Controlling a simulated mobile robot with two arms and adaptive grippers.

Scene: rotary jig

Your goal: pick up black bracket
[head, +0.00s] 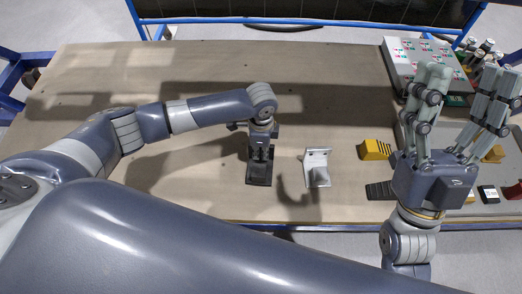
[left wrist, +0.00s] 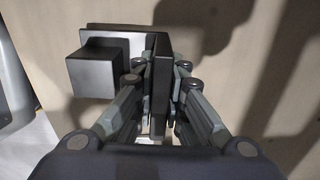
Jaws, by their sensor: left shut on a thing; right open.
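The black bracket (head: 259,172) stands on the wooden table near the middle, under my left gripper (head: 262,150). My left gripper is shut on the bracket's upright plate. In the left wrist view the black bracket (left wrist: 160,85) runs between the fingers of the left gripper (left wrist: 158,95), with its flat base and a block-like part to the left. Whether the bracket touches the table is hard to tell. My right gripper (head: 460,110) is open and empty, raised over the right side of the table with its fingers pointing up in the picture.
A white bracket (head: 317,168) stands just right of the black one. A yellow block (head: 375,150) and a dark ridged piece (head: 380,190) lie further right. A grey panel with coloured markings (head: 425,62) is at the back right.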

